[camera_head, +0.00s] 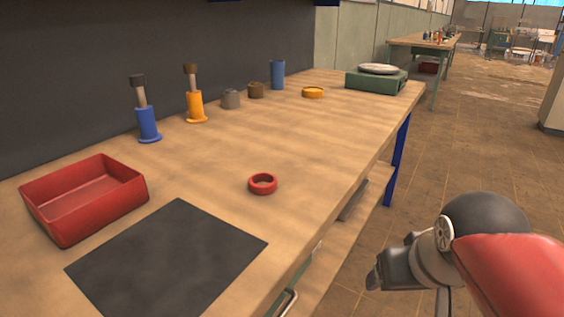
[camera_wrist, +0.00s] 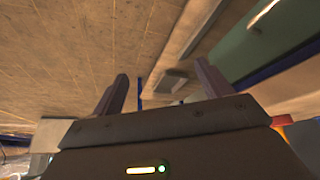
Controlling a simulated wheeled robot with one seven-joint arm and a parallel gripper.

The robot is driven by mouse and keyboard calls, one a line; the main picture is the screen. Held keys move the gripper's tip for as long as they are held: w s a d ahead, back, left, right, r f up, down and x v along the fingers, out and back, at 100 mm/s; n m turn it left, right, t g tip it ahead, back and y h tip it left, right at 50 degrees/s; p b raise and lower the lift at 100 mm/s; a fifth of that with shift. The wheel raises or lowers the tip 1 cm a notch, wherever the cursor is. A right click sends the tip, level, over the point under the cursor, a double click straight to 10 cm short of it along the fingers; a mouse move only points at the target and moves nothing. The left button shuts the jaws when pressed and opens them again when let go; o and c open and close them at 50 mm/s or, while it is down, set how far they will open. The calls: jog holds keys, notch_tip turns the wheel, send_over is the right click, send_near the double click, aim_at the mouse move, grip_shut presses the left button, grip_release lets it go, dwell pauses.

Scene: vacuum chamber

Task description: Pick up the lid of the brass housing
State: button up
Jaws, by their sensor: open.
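No part is plainly marked as the brass housing or its lid. A low yellow-gold round piece (camera_head: 313,92) lies toward the far end of the bench. A small dark brown, brass-like cylinder (camera_head: 255,90) stands left of it, with a grey one (camera_head: 231,99) beside that. I cannot tell which of these is the housing or lid. My gripper (camera_head: 376,276) is off the bench's right side, low over the aisle, away from all of them. In the wrist view my gripper (camera_wrist: 160,78) has its two fingers spread, with nothing between them.
On the bench (camera_head: 330,140) are a red tray (camera_head: 85,205), a dark mat (camera_head: 165,262), a red ring (camera_head: 263,184), blue (camera_head: 148,124) and orange (camera_head: 195,106) plunger-topped cylinders, a blue cylinder (camera_head: 277,75) and a green scale (camera_head: 376,81).

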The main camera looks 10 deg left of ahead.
jog(key=w+a+r+n+y, duration=0.1)
jog(key=w+a+r+n, duration=0.2)
jog(key=w+a+r, duration=0.45)
jog(key=n+g+y, duration=0.1)
jog(key=n+g, duration=0.1)
jog(key=n, duration=0.2)
send_near(264, 175)
jog(key=s, duration=0.1)
jog(key=s+d, duration=0.1)
jog(key=s, duration=0.1)
jog(key=shift+s+d+f, duration=0.1)
jog(key=shift+d+f, duration=0.15)
jog(key=shift+f, duration=0.15)
jog(key=shift+a+f+y, duration=0.3)
jog(key=shift+a, duration=0.25)
jog(key=x, duration=0.3)
jog(key=w+x, duration=0.1)
jog(key=x, duration=0.3)
jog(key=shift+r, duration=0.2)
jog(key=shift+c, duration=0.4)
jog(key=c, duration=1)
